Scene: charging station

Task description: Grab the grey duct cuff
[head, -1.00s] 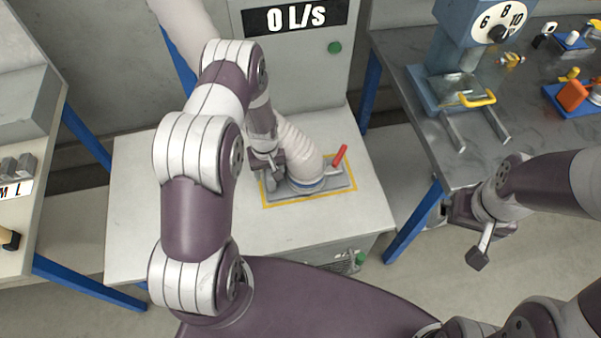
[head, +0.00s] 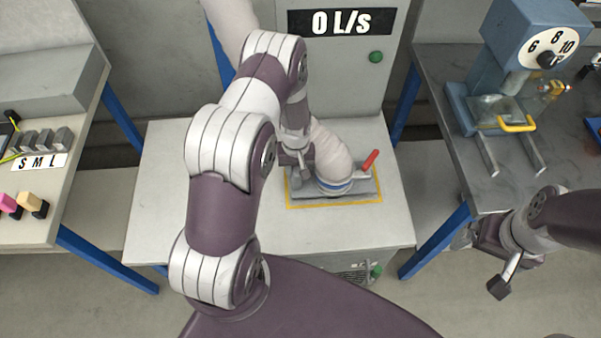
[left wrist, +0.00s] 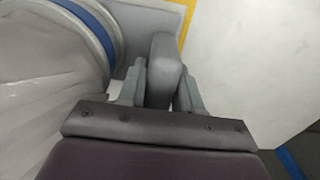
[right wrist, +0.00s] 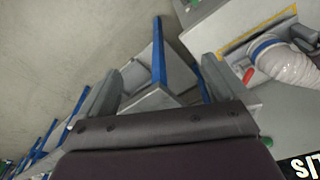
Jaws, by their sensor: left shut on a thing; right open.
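The pale duct hose (head: 331,150) ends in a blue-banded end (head: 334,186) on a grey plate (head: 362,186) with a yellow outline. My left gripper (head: 302,168) is at the left side of this end. In the left wrist view its fingers (left wrist: 160,85) are shut on an upright grey tab (left wrist: 163,62), which seems to be the grip of the grey duct cuff. The blue band (left wrist: 97,30) is just left of it. Where the tab joins the cuff is hidden. My right gripper (head: 484,262) is open and empty, low beside the right bench; its fingers (right wrist: 160,85) are wide apart.
A red lever (head: 370,161) stands right of the duct end. A cabinet (head: 339,70) with a "0 L/s" display is behind. A blue press (head: 520,45) stands on the right bench (head: 455,100). A left bench (head: 70,110) holds grey S, M, L blocks. The white table's front is clear.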

